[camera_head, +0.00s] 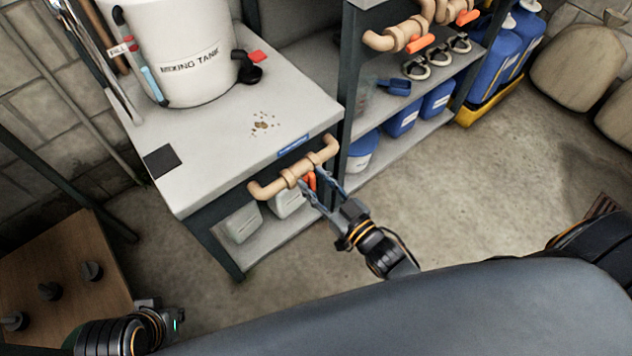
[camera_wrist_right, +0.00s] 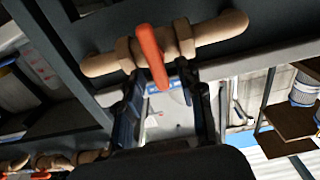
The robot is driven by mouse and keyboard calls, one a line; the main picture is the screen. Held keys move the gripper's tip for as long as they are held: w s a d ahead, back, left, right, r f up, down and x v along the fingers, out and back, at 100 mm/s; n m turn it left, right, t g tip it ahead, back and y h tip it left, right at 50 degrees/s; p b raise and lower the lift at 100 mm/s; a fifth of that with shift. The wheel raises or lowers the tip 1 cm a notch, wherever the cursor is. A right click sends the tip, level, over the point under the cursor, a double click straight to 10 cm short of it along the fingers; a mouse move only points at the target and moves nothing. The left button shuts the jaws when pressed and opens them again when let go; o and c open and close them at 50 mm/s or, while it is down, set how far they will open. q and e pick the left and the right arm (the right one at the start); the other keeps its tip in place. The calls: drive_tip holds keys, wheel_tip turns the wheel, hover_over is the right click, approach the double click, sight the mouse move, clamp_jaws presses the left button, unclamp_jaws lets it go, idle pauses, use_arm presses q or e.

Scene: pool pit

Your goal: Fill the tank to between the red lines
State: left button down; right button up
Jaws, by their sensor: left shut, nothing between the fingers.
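The white mixing tank (camera_head: 185,50) stands on the bench. Its sight tube (camera_head: 140,65) shows blue in the lower part, below red marks beside a FILL label. A tan pipe with a valve (camera_head: 268,188) runs along the bench's front edge; its orange handle (camera_head: 311,181) hangs below the pipe. My right gripper (camera_head: 318,184) is open at the handle. In the right wrist view the handle (camera_wrist_right: 152,55) points toward the gap between the fingers (camera_wrist_right: 167,105); contact is not clear. My left gripper (camera_head: 150,303) is low at the left, shut and empty.
A shelf rack (camera_head: 345,100) at right holds tan pipes with orange handles, clamps and blue containers. Blue drums (camera_head: 495,55) stand in a yellow tray, with sacks (camera_head: 575,65) beyond. A wooden board with dark knobs (camera_head: 65,260) is at lower left. The middle floor (camera_head: 480,170) is clear.

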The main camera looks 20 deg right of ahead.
clamp_jaws()
